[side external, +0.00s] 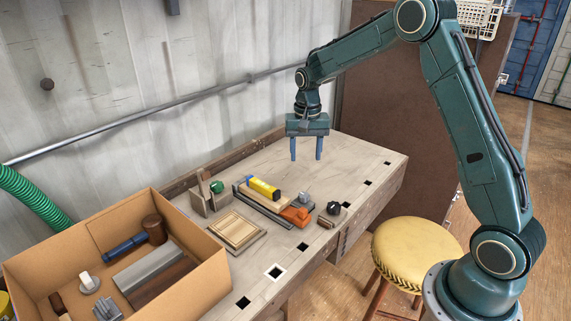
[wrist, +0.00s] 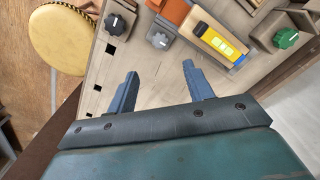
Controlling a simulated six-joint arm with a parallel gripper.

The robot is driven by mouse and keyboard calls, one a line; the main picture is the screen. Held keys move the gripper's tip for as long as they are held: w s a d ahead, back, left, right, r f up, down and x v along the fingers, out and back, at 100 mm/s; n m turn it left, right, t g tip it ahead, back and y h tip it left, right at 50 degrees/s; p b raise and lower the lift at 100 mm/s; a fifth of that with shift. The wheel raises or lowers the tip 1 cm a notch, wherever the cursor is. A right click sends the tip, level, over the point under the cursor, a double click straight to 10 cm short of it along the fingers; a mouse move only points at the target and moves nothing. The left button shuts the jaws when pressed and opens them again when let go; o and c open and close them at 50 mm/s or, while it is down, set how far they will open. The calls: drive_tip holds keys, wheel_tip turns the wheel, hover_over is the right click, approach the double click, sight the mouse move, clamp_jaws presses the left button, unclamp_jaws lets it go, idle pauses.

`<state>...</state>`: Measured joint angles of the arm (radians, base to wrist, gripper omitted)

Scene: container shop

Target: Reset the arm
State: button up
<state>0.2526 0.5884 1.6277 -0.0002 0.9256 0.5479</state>
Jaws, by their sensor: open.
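My gripper (side external: 306,150) is open and empty. In the side external view it points down and hangs above the far right part of the wooden workbench (side external: 340,166), apart from the things on it. In the wrist view, the two blue fingers of my gripper (wrist: 160,88) stand apart over bare bench top, with nothing between them.
A slatted wooden tray (side external: 262,237) lies in front. A cardboard box (side external: 210,283) of things stands left, a yellow stool (side external: 415,245) right.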

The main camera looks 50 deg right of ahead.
drive_tip(key=s+a+r+n+t, duration=0.1)
drive_tip(key=s+a+r+n, duration=0.1)
drive_tip(key=s+a+r, duration=0.35)
drive_tip(key=s+a+r+n+t, duration=0.2)
drive_tip(key=s+r, duration=0.5)
drive_tip(key=r, duration=0.2)
drive_tip(key=s+a+n+t, duration=0.1)
drive_tip(key=s+a+n, duration=0.1)
drive_tip(key=s, duration=0.7)
drive_tip(key=s+a+r+n+t, duration=0.1)
drive_tip(key=s+a+n, duration=0.2)
drive_tip(key=s, duration=0.5)
drive_tip(key=shift+s+r+t, duration=0.3)
drive_tip(key=shift+s, duration=0.05)
